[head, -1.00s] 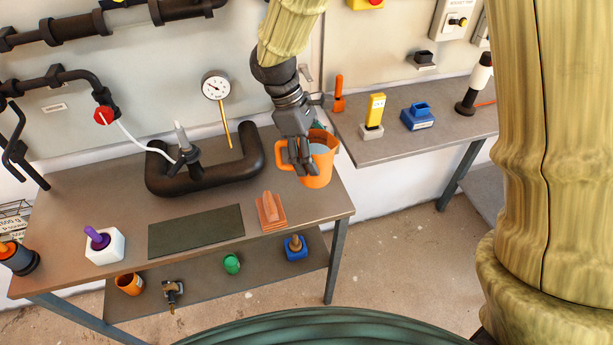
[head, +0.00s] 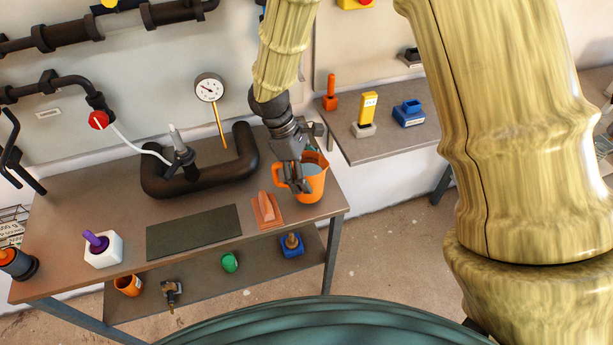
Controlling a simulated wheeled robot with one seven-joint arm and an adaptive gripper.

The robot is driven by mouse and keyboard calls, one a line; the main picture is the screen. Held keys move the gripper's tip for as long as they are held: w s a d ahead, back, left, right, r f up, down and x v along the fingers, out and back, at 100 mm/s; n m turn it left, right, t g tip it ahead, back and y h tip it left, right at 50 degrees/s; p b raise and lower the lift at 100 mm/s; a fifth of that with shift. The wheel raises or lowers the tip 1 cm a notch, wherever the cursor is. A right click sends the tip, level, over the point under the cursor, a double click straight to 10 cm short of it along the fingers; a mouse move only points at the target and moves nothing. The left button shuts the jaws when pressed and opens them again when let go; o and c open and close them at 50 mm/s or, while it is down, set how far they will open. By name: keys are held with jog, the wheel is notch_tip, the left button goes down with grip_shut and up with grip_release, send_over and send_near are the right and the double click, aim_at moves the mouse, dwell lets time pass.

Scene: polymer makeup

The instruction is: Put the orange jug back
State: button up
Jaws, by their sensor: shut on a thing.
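The orange jug (head: 314,187) is at the right end of the brown workbench in the head view. It is upright, with pale contents visible inside and its handle on the left. My gripper (head: 299,186) reaches down from above and is shut on the jug at its handle side. The gripper hides part of the jug's rim and wall. I cannot tell whether the jug's base touches the bench top (head: 206,196).
A dark green mat (head: 194,231) and an orange block-like piece (head: 266,211) lie in front. A black pipe (head: 205,178) with a gauge (head: 209,88) stands behind to the left. A second bench (head: 385,145) holds several small items. My arm covers the right side.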

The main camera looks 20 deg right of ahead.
jog(key=shift+f, duration=0.95)
jog(key=o, duration=1.7)
jog(key=shift+o, duration=0.2)
jog(key=b+v, duration=0.2)
jog(key=v, duration=1)
jog(key=shift+b, duration=0.3)
jog(key=shift+s+d, duration=0.1)
